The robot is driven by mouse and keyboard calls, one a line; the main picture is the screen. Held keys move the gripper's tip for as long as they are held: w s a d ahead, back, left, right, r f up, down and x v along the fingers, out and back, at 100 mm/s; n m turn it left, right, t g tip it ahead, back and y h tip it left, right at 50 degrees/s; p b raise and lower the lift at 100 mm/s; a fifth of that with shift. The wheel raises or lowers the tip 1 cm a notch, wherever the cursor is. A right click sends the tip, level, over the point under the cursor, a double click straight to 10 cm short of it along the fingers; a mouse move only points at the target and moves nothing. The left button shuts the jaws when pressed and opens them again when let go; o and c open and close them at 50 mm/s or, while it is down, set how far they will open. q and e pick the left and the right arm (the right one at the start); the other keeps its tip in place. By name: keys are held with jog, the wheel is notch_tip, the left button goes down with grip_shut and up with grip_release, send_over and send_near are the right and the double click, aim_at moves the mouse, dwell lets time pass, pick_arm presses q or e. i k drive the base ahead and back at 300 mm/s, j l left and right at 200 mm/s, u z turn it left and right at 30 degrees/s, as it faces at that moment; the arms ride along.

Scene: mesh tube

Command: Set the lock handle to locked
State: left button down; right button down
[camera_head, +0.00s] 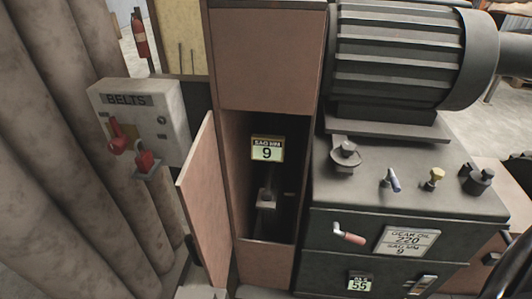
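A grey box labelled BELTS (140,125) is on the left, with red handle-like parts (118,138) on its front and a red padlock-like piece (146,161) at its lower edge. A small lever with a pale red grip (348,236) sticks out of the dark machine front on the right. No label marks either one as the lock handle, and I cannot tell a locked or unlocked setting. Neither gripper is clearly visible. Pale shapes at the bottom edge are cut off and unclear.
A narrow cabinet (266,60) stands in the middle, its lower door (205,200) swung open to the left. A large ribbed motor (400,55) sits on the machine (460,205) at right.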

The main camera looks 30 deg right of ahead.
aim_at(346, 235)
jog(key=l+z, duration=0.1)
jog(key=z, duration=1.65)
